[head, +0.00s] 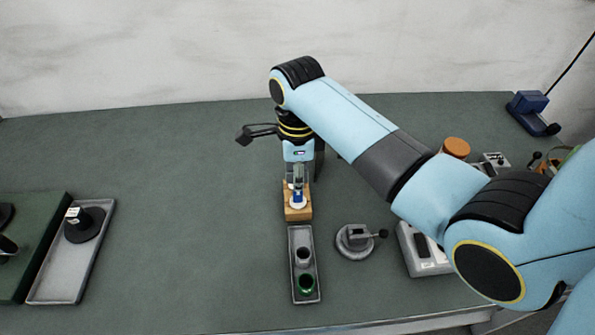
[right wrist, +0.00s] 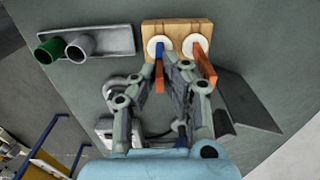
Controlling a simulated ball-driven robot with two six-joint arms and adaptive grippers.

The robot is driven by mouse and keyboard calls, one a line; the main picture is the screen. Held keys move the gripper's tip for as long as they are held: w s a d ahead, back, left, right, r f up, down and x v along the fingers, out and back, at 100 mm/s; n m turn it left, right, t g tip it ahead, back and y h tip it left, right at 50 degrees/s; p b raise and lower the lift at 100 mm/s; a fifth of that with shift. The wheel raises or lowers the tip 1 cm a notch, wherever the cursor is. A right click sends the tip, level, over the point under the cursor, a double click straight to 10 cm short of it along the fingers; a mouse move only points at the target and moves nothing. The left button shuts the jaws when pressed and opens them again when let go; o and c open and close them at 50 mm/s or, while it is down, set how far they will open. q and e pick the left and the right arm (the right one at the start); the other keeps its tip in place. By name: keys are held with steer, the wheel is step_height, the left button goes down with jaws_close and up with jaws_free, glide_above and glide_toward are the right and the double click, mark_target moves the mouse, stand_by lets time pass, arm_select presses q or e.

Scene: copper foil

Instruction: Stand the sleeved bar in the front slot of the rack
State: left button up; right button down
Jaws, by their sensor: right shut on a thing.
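The rack looks like the wooden block (head: 298,214) with two white slot rings; it also shows in the right wrist view (right wrist: 178,26). My right gripper (head: 298,182) is shut over the block, and its fingers (right wrist: 178,68) come up from below in the right wrist view. The sleeved bar, copper with a blue sleeve (right wrist: 160,49), is upright at the fingers, its blue part at the front ring (right wrist: 157,42). Whether its lower end is inside the slot cannot be told. A copper bar (right wrist: 206,67) stands at the other ring. My left gripper is not in view.
A grey tray (head: 293,239) with a grey cup (head: 303,256) and a green cup (head: 306,283) lies in front of the rack. A round stand with a handle (head: 352,241) and a white box (head: 430,262) are to the right.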

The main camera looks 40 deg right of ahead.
steer(key=c, duration=1.4)
jaws_free()
steer(key=shift+o, duration=0.2)
steer(key=shift+r, duration=0.1)
step_height(320, 180, up, 12)
steer(key=o, duration=0.3)
